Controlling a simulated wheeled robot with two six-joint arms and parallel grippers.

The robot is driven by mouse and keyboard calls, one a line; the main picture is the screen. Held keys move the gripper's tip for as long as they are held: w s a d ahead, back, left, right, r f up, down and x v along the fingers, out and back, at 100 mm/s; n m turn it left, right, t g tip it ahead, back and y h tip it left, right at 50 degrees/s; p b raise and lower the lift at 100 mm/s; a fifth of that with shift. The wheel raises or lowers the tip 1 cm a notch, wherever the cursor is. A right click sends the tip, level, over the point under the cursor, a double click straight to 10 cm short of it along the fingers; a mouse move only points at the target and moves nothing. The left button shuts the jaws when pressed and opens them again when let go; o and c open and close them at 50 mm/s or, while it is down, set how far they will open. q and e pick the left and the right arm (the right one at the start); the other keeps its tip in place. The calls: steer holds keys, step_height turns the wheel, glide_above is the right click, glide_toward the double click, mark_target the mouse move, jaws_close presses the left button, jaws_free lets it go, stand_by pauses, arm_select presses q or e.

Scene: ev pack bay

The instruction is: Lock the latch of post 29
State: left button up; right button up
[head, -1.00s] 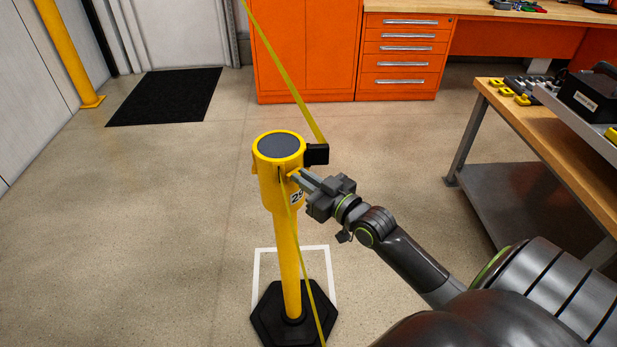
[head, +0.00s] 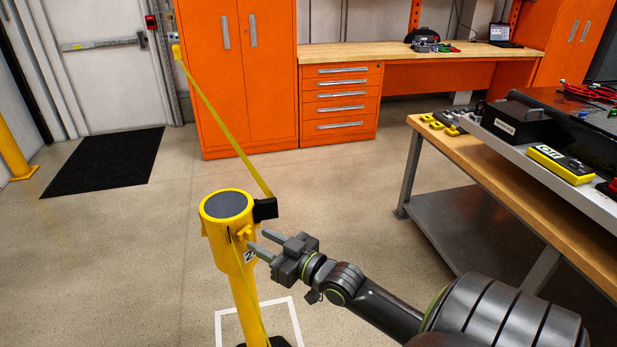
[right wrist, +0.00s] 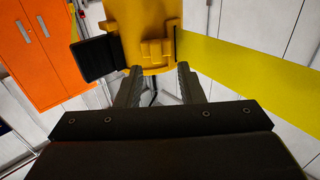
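Post 29 (head: 227,228) is a yellow post with a dark grey cap, and its number label (head: 249,257) is partly covered by my gripper. A black belt end (head: 265,209) sits at its head, with a yellow belt (head: 222,126) running to the back left. A small yellow latch piece (right wrist: 157,50) shows on the post's head in the right wrist view. My right gripper (head: 260,242) is open and empty, its fingers pointing at that side of the head. In the wrist view the fingertips (right wrist: 160,76) appear just short of the latch. My left gripper is out of view.
A workbench (head: 550,218) with tools and a black case (head: 517,119) stands at the right. Orange cabinets (head: 240,70) and a drawer unit (head: 341,100) line the back. A black mat (head: 105,160) lies at the left. The floor around the post is clear.

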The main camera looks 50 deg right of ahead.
steer(key=s+d+p, duration=0.2)
steer(key=s+p, duration=0.1)
steer(key=s, duration=1.1)
steer(key=shift+d, duration=0.25)
steer(key=s+d+f+m+g+h, duration=0.1)
steer(key=s+d+f+g+h, duration=0.15)
steer(key=f, duration=0.75)
steer(key=s+d+f+m+g+h, duration=0.1)
steer(key=d+f+g, duration=0.15)
steer(key=f, duration=0.65)
steer(key=s+d+f+m+g+h, duration=0.1)
steer(key=s+d+f+g+h, duration=0.15)
steer(key=f, duration=0.75)
steer(key=s+a+f+g+y, duration=0.1)
steer(key=s+a+f+g, duration=0.3)
steer(key=s+f, duration=0.6)
steer(key=s+a+f+g, duration=0.5)
steer(key=s+a+f, duration=0.3)
steer(key=s+f, duration=0.3)
steer(key=shift+a+f+y, duration=0.2)
steer(key=shift+f+y, duration=0.2)
steer(key=shift+f, duration=0.3)
